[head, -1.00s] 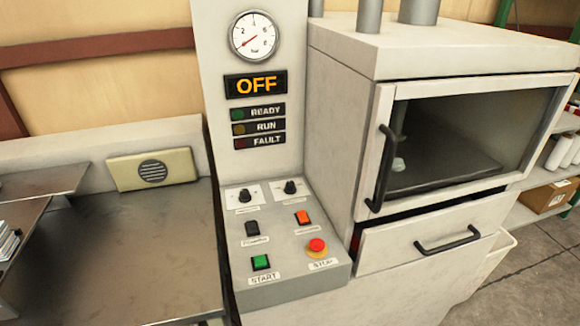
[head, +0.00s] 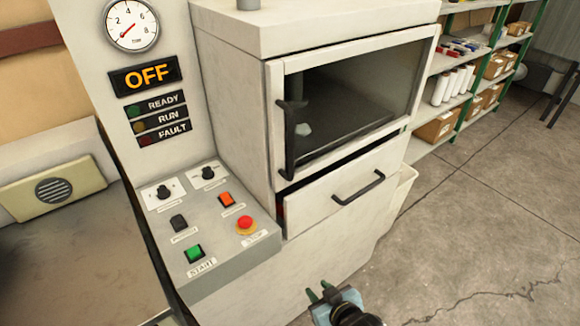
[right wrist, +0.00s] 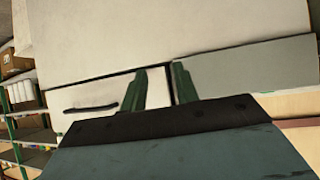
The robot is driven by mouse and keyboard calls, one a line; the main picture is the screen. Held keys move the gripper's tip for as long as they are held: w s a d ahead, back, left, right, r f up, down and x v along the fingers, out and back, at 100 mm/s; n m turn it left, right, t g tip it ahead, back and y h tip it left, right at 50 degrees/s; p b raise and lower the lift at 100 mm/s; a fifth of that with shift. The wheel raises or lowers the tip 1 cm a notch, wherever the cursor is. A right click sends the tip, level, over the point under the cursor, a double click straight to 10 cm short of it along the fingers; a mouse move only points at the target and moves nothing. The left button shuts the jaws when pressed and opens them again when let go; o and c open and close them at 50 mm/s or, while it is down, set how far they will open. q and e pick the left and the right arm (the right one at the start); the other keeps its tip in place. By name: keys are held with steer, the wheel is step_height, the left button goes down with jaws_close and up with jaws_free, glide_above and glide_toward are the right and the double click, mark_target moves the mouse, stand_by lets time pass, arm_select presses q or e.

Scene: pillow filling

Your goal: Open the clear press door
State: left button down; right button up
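The press door (head: 405,70) is a clear pane in a pale frame on the front of the press. It looks shut. Its black upright handle (head: 289,145) is on the door's left side. My right gripper (head: 320,292) shows at the bottom of the head view, low in front of the press and well below the door handle. Its two green fingers are apart with nothing between them. In the right wrist view the fingers (right wrist: 160,88) face pale panels, and a dark bar handle (right wrist: 90,107) lies to their left. My left gripper is not in view.
Below the door is a drawer (head: 330,207) with a black handle, a dark gap above it. To its left is a control panel (head: 222,245) with buttons and a lit OFF display (head: 146,75). Shelves (head: 440,145) with boxes stand at right. The floor (head: 480,215) there is clear.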

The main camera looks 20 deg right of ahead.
steer(key=w+r+t+p, duration=0.1)
steer(key=w+r+t, duration=0.25)
steer(key=r, duration=1.25)
steer(key=t+y+p, duration=0.1)
steer(key=t, duration=0.2)
glide_toward(292, 150)
steer(key=w, duration=0.3)
steer(key=w+a, duration=0.1)
steer(key=w, duration=0.3)
steer(key=w+p, duration=0.1)
steer(key=w, duration=0.2)
steer(key=shift+w+a+f, duration=0.1)
steer(key=shift+w+a, duration=0.1)
steer(key=shift+a, duration=0.15)
jaws_close()
